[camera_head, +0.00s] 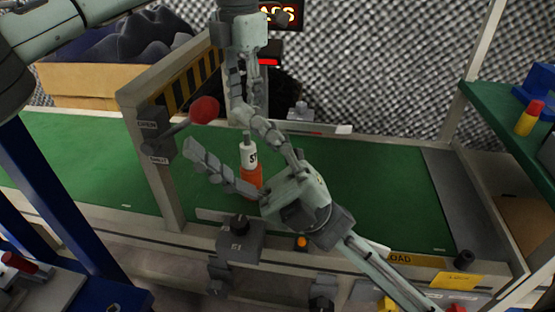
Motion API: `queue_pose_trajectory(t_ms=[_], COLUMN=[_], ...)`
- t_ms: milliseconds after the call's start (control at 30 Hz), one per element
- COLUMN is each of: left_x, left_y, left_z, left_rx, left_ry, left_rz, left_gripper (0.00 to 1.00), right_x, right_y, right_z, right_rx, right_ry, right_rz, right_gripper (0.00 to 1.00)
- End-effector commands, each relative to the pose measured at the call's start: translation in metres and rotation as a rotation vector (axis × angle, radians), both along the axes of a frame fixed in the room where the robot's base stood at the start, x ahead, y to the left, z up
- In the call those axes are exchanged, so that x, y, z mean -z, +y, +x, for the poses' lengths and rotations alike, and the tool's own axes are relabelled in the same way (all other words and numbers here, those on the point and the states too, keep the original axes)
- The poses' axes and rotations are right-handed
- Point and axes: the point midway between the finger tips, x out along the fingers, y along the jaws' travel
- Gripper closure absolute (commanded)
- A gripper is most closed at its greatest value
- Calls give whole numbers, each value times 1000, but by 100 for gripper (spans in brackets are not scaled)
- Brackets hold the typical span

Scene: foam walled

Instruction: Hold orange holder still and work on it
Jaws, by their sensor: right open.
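An orange bottle-like piece (250,178) with a white upper part, dark lettering and a grey tip stands upright on the green conveyor belt (385,190). I cannot tell whether it is the orange holder. My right gripper (238,152) reaches in from the lower right. Its fingers are spread, one to the left of the piece and one above and to its right. I cannot tell whether they touch it. My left gripper (247,112) points down from the top, just above and behind the piece. Its fingertips partly overlap the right gripper's finger, so its opening is unclear.
A frame post with a red-knobbed lever (204,110) stands left of the piece. A grey box (240,238) sits on the front rail. A cardboard box (85,85) is at the back left and a green shelf (510,120) at the right. The belt's right part is clear.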

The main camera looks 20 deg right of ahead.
Motion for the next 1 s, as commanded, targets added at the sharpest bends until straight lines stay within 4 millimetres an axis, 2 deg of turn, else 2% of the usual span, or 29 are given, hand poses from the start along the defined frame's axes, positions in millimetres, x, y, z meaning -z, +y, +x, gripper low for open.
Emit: queue_pose_trajectory(t_ms=[33, 100, 200, 300, 367, 433, 500, 600, 700, 800, 1000], left_x=[0, 0, 0, 0, 0, 0, 0, 0, 0, 0, 0], left_y=[0, 0, 0, 0, 0, 0, 0, 0, 0, 0, 0], left_z=[0, 0, 0, 0, 0, 0, 0, 0, 0, 0, 0], left_rx=[0, 0, 0, 0, 0, -1, -1, -1, -1, 0, 0], left_ry=[0, 0, 0, 0, 0, 0, 0, 0, 0, 0, 0], left_rz=[0, 0, 0, 0, 0, 0, 0, 0, 0, 0, 0], left_gripper=[66, 66, 66, 66, 66, 66, 66, 66, 66, 66, 66], right_x=[23, 51, 82, 101, 110, 127, 158, 200, 227, 243, 255], right_y=[-4, -16, -48, -91, -119, -147, -159, -158, -156, -153, -137], right_z=[22, 51, 91, 128, 148, 168, 177, 178, 175, 173, 177], right_rx=[98, 234, 396, 529, 593, 640, 630, 574, 522, 489, 476], right_ry=[-81, -207, -391, -570, -680, -818, -956, -1097, -1185, -1234, -1255], right_rz=[-161, -363, -622, -852, -983, -1140, -1269, -1366, -1416, -1440, -1445], right_gripper=[40, 35, 35, 35, 35, 35, 35, 35, 35, 35, 35])
